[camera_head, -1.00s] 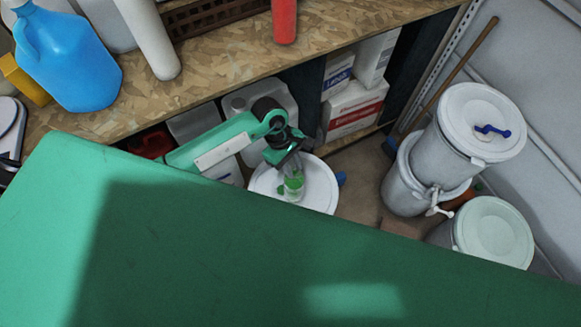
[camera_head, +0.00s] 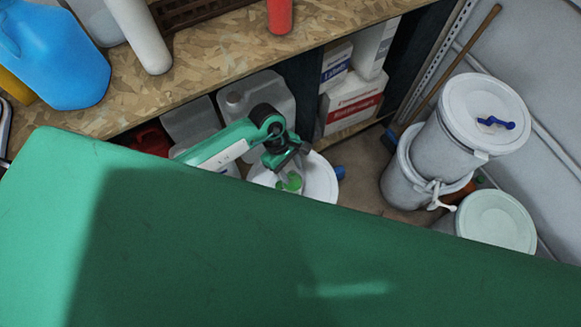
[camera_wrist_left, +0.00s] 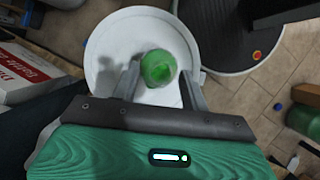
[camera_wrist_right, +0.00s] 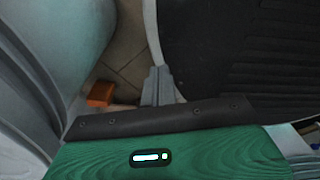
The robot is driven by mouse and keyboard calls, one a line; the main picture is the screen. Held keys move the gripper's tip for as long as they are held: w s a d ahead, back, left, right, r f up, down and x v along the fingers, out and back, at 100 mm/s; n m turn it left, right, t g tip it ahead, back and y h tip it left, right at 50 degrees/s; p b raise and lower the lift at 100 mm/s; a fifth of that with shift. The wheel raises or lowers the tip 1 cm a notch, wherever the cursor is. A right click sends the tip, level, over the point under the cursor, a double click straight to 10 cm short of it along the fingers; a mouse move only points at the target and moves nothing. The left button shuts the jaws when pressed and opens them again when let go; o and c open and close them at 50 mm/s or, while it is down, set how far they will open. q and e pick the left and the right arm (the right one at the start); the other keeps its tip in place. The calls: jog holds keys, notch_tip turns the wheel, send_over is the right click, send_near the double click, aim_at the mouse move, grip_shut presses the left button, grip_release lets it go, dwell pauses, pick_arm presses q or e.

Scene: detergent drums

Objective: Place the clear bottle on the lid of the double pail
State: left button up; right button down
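The clear bottle with a green top (camera_head: 290,183) stands on a round white lid (camera_head: 322,181) low at the centre; my own green body hides its lower part. In the left wrist view its green top (camera_wrist_left: 158,67) shows from above, between the fingers of my left gripper (camera_wrist_left: 160,80). My right gripper (camera_wrist_right: 158,72) is shut and empty.
A wooden shelf (camera_head: 220,60) holds a blue jug (camera_head: 55,55) and a red bottle (camera_head: 279,15). Boxes (camera_head: 352,105) stand below it. A pale-lidded pail (camera_head: 496,222) is beside the double pail. An orange object (camera_wrist_right: 100,94) lies left of my right gripper.

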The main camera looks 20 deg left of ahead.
pick_arm(q)
jog(key=shift+r, duration=0.1)
jog(key=shift+r, duration=0.1)
jog(key=shift+a+r, duration=0.1)
jog(key=shift+r, duration=0.1)
jog(key=b+v, duration=0.1)
jog(key=v, duration=1)
jog(key=shift+r+b, duration=0.25)
jog(key=shift+b, duration=0.05)
jog(key=shift+a, duration=0.1)
